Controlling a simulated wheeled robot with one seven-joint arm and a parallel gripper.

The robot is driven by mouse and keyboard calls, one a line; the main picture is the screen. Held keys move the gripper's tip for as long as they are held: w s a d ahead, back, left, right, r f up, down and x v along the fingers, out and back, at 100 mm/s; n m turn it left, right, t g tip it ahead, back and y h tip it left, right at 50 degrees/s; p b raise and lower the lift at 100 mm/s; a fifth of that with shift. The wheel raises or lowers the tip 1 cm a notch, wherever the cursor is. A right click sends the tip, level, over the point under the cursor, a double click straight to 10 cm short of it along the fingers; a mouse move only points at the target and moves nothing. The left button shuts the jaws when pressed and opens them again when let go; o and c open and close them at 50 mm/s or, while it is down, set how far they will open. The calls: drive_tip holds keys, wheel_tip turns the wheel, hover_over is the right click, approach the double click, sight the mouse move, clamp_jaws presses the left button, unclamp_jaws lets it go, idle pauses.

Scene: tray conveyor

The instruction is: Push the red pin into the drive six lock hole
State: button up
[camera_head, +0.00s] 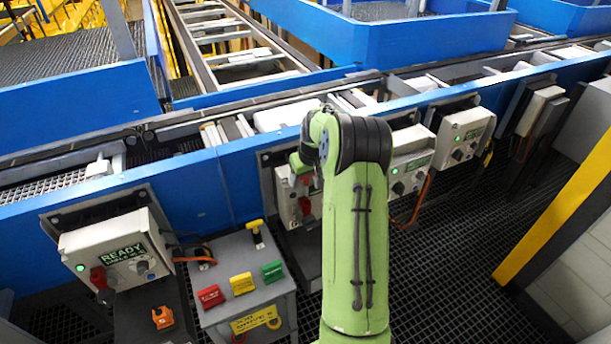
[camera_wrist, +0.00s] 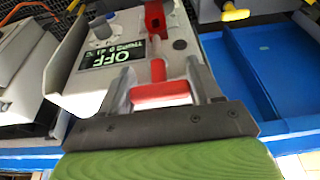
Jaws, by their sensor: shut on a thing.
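My gripper (camera_wrist: 160,78) is shut on the red pin (camera_wrist: 160,92), a T-shaped piece with its crossbar between the fingers in the wrist view. The pin's stem points away from me toward a grey drive box (camera_wrist: 75,85). A red switch handle (camera_wrist: 155,18) is on the box's face, beyond the stem, and a dark display (camera_wrist: 112,55) reads OFF. The pin looks apart from the red handle; the lock hole itself cannot be made out.
A grey stand (camera_head: 240,295) holds red (camera_head: 210,296), yellow (camera_head: 242,283) and green (camera_head: 272,271) blocks. Another control box (camera_head: 115,250) reading READY is at left. More boxes (camera_head: 465,135) hang along the blue conveyor (camera_head: 200,185). Dark grating floor is open at right.

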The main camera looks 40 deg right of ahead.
sight(306, 195)
drive_tip(key=shift+f+b, duration=0.4)
drive_tip(key=shift+f, duration=0.55)
drive_tip(key=shift+f+b, duration=2.2)
drive_tip(key=shift+f, duration=0.65)
drive_tip(key=o, duration=1.1)
drive_tip(key=shift+r, duration=0.1)
drive_tip(key=shift+r, duration=0.1)
drive_tip(key=p+v, duration=0.2)
drive_tip(key=v, duration=1.3)
drive_tip(key=shift+s+r, duration=0.2)
drive_tip(key=shift+a, duration=0.1)
